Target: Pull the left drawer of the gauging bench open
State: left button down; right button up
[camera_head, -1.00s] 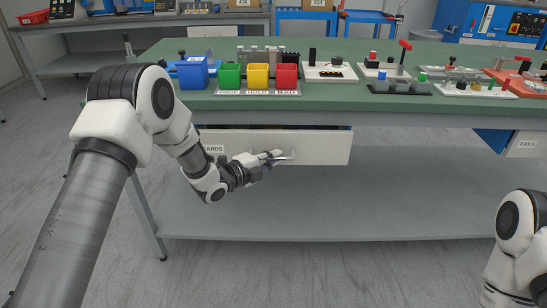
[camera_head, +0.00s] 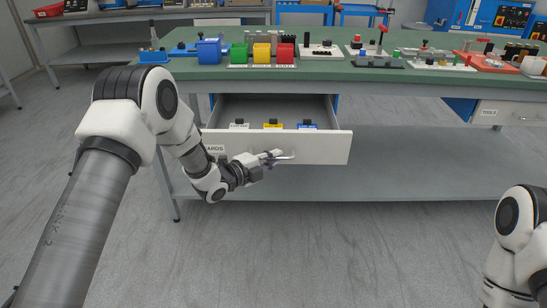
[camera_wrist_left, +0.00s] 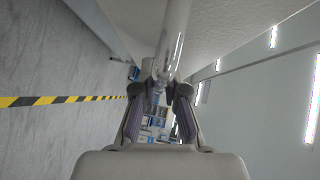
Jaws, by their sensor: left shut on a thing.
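The left drawer (camera_head: 318,148) of the gauging bench (camera_head: 350,74) stands well open, its white front out from under the green top. Inside it are several labelled items with black knobs (camera_head: 273,123). My left gripper (camera_head: 274,157) is shut on the drawer's bar handle (camera_head: 285,158), at the middle of the front. In the left wrist view the handle bar (camera_wrist_left: 174,40) runs up from between the fingers (camera_wrist_left: 160,95). My right arm shows at the lower right in the head view, but its gripper is out of the picture.
Blue, green, yellow and red bins (camera_head: 262,54) stand on the bench top above the drawer, with several fixtures to their right. A lower shelf (camera_head: 400,170) runs under the bench. A closed drawer (camera_head: 508,113) is at the right. The floor in front is clear.

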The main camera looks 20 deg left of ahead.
pick_arm(q)
jog(key=shift+s, duration=0.1)
jog(key=c, duration=1.2)
grip_release()
jog(key=v, duration=1.2)
jog(key=shift+f, duration=0.15)
